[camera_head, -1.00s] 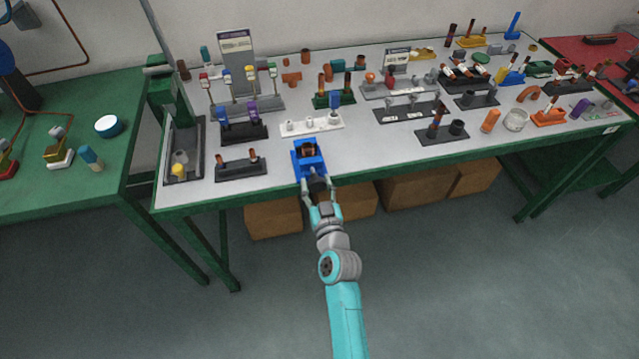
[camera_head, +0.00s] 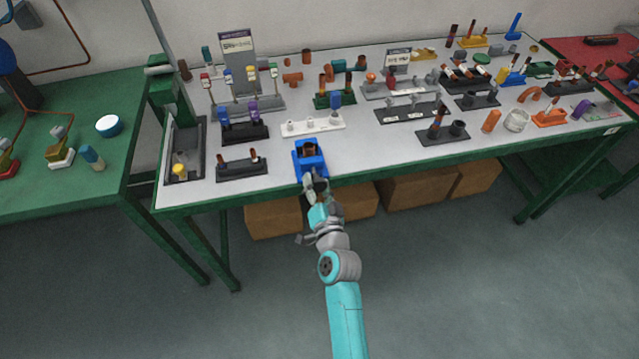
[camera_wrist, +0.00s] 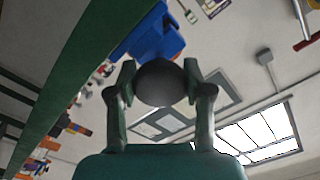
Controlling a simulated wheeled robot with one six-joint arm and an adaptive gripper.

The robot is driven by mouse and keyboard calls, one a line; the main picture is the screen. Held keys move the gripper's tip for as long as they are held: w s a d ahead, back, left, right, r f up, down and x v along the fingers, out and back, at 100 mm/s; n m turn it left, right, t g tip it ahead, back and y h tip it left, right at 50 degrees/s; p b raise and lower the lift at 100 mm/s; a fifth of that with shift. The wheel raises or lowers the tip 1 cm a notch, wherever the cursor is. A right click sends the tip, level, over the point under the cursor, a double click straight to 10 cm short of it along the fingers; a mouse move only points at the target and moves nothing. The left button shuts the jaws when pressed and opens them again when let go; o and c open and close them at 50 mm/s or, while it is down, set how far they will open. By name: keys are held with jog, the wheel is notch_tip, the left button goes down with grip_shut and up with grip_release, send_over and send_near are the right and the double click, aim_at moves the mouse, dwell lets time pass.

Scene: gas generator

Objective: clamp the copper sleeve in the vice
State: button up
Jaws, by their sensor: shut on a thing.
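The blue vice (camera_head: 311,170) stands at the front edge of the grey-topped table; its body also shows in the wrist view (camera_wrist: 152,38). The copper sleeve (camera_head: 309,148) appears as a small brown piece upright between the vice jaws. I cannot tell whether the jaws touch it. My gripper (camera_head: 317,188) is at the front of the vice, just off the table edge. In the wrist view my gripper's two fingers (camera_wrist: 160,88) are shut on a dark round knob (camera_wrist: 161,82) at the vice's front, one finger on each side.
A dark block with copper stubs (camera_head: 241,169) stands left of the vice, and a white holder (camera_head: 311,126) stands behind it. A dark stand (camera_head: 442,136) is further right. Cardboard boxes (camera_head: 273,218) sit below the table.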

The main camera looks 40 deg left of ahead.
jog(key=shift+w+d+m, duration=0.2)
jog(key=shift+d+m, duration=0.05)
jog(key=shift+m, duration=0.15)
jog(key=shift+f, duration=0.1)
jog(key=shift+f, duration=0.2)
dwell(0.6)
jog(key=o, duration=0.9)
jog(key=shift+o, duration=1.3)
jog(key=shift+r, duration=0.1)
jog(key=shift+s+d, duration=0.3)
jog(key=shift+s, duration=0.05)
jog(key=v, duration=1.1)
